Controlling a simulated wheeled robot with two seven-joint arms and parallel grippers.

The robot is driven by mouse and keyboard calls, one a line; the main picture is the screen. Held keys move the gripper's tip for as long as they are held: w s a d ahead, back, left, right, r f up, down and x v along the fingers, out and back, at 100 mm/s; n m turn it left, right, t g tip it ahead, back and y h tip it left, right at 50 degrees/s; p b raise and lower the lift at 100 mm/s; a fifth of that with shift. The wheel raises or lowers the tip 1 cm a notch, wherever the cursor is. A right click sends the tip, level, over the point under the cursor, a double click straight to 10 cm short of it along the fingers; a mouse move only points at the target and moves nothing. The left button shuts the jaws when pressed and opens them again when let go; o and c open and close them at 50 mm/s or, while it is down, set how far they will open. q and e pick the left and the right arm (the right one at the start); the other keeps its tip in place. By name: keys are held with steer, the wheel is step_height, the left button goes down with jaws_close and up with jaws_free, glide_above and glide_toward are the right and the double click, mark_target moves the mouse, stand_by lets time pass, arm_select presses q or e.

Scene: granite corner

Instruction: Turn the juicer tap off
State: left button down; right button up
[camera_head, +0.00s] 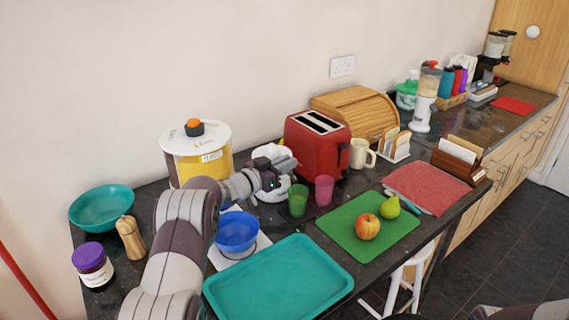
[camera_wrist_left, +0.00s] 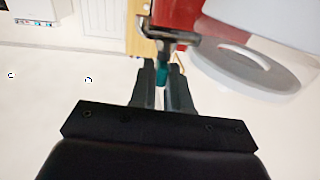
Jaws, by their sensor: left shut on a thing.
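The white juicer (camera_head: 270,194) stands against the toaster, partly hidden behind my left gripper (camera_head: 272,180). In the left wrist view a pale rounded part (camera_wrist_left: 285,82), likely the juicer, fills the right side. A small teal piece (camera_wrist_left: 162,74), likely the tap's lever, sits between the tips of my left gripper (camera_wrist_left: 161,84), which is shut on it. A grey metal part (camera_wrist_left: 172,42) lies just beyond the tips. In the head view the fingers cover the tap, so its turn cannot be read.
A green cup (camera_head: 298,200) and a pink cup (camera_head: 324,190) stand close right of the juicer. The red toaster (camera_head: 316,148) is just behind. A blue bowl (camera_head: 237,232), a teal tray (camera_head: 280,284) and a green board (camera_head: 352,243) lie in front.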

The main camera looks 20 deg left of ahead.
arm_select(q)
steer(key=c, duration=1.3)
jaws_free()
steer(key=shift+r, duration=0.35)
steer(key=shift+o, duration=0.6)
steer(key=shift+w+d+f, duration=0.1)
steer(key=shift+f, duration=0.1)
steer(key=shift+r, duration=0.1)
steer(key=shift+r, duration=0.35)
step_height(320, 180, up, 3)
steer(key=shift+r, duration=0.1)
steer(key=s+d+r+b, duration=0.2)
steer(key=d+r, duration=0.5)
steer(key=d, duration=0.4)
steer(key=shift+s+d, duration=0.2)
steer(key=shift+s, duration=0.2)
